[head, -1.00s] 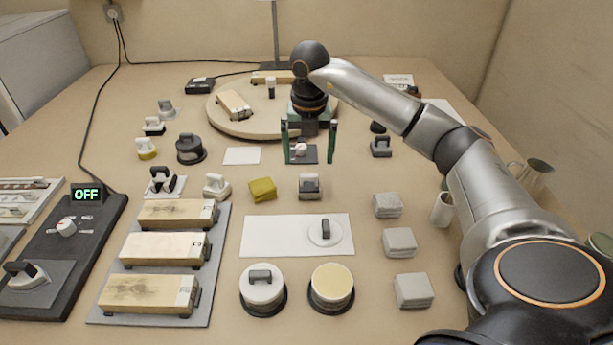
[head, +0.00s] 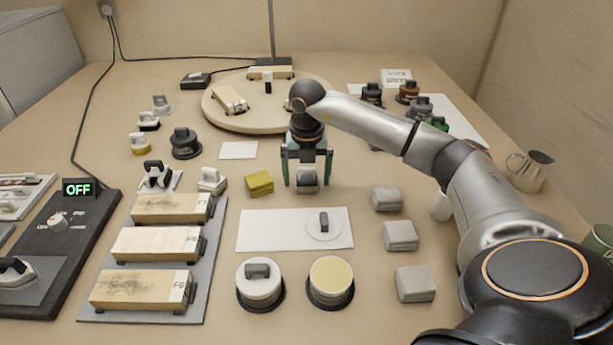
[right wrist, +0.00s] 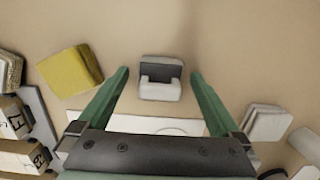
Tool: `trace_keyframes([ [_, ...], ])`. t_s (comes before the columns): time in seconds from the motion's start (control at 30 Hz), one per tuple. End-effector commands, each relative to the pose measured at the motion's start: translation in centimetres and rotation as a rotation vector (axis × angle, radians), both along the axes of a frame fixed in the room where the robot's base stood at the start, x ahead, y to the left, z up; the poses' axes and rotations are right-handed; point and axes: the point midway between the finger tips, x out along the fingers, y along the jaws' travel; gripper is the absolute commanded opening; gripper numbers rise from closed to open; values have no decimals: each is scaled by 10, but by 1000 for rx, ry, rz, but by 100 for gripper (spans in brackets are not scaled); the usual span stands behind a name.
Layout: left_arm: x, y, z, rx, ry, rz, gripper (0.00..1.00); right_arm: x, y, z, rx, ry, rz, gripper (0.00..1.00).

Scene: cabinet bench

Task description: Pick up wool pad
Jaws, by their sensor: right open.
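A small pad (head: 308,180) with a grey top and a pale handle-like front stands on the bench; I take it to be the wool pad, though its material is not clear. It also shows in the right wrist view (right wrist: 160,90), upper middle. My right gripper (head: 307,184) is open, its two green fingers on either side of the pad. The right wrist view shows the gripper (right wrist: 159,76) with a gap between each finger and the pad, so nothing is held. My left gripper is not in view.
A yellow sponge-like block (head: 259,183) lies left of the pad. A white sheet (head: 270,230) with a round disc lies in front. Grey blocks (head: 400,236) stand to the right, wooden blocks (head: 157,245) to the left. A round board (head: 225,118) is behind.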

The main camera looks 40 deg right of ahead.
Motion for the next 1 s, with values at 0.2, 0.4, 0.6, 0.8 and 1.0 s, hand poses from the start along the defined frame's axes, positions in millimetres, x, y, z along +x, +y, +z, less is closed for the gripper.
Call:
trace_keyframes([
  [0.2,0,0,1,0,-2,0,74,0,0,0,0,0,0,99],
  [0.4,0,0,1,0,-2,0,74,0,0,0,0,0,0,76],
  [0.6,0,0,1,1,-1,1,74,0,0,0,0,0,0,54],
  [0.8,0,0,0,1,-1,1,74,0,0,0,0,0,0,31],
  [1.0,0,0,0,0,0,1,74,0,0,0,0,0,0,15],
])
